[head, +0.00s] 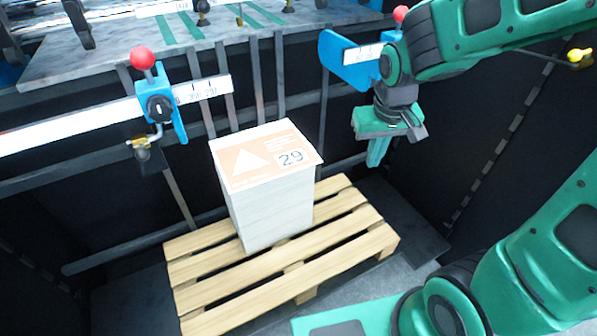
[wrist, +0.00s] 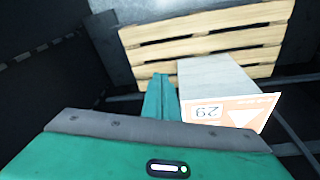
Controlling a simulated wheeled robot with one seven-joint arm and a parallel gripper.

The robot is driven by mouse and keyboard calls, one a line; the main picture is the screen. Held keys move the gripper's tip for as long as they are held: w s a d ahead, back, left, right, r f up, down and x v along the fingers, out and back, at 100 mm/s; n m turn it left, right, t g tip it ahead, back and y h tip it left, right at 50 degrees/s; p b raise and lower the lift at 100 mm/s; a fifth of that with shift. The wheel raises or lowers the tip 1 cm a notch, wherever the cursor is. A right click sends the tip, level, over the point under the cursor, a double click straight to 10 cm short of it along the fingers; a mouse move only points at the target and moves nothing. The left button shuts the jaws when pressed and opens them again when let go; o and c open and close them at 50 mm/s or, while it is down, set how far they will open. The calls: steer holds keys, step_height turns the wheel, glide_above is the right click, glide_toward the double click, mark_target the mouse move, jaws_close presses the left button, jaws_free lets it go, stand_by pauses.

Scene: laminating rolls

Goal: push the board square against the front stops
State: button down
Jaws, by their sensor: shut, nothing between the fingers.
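A tall white stack of board (head: 270,215) stands upright on the wooden pallet (head: 350,250). Its orange and white top sheet (head: 245,165) carries a triangle and the number 29. Several upright dark bars (head: 256,85), which look like the front stops, rise behind it; I cannot tell whether the stack touches them. My gripper (head: 377,158) is shut and empty, pointing down to the right of the stack and apart from it. In the wrist view the shut fingers (wrist: 160,97) hang beside the white side of the stack (wrist: 212,78).
Blue side guides with red knobs stand at left (head: 160,100) and right (head: 350,60) above the pallet. A long white ruled bar (head: 80,130) reaches the left guide. A grey table (head: 110,50) lies at the back. Dark walls enclose the bay.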

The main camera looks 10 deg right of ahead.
mark_target(295, 168)
steer(key=w+a+f+n+t+y, duration=0.1)
steer(key=w+a+f+n, duration=0.15)
steer(key=a, duration=0.45)
steer(key=w+a+f+n, duration=0.1)
steer(key=w+a+f, duration=0.15)
steer(key=a, duration=0.45)
steer(key=w+a+f, duration=0.1)
steer(key=w+f, duration=0.5)
steer(key=f, duration=0.2)
steer(key=shift+w+a+f, duration=0.15)
steer(key=shift+w+f, duration=0.25)
steer(key=shift+m, duration=0.25)
steer(key=shift+w+a, duration=0.15)
steer(key=shift+w, duration=0.6)
steer(key=shift+w+a, duration=0.15)
steer(key=shift+w, duration=0.6)
steer(key=shift+s, duration=0.1)
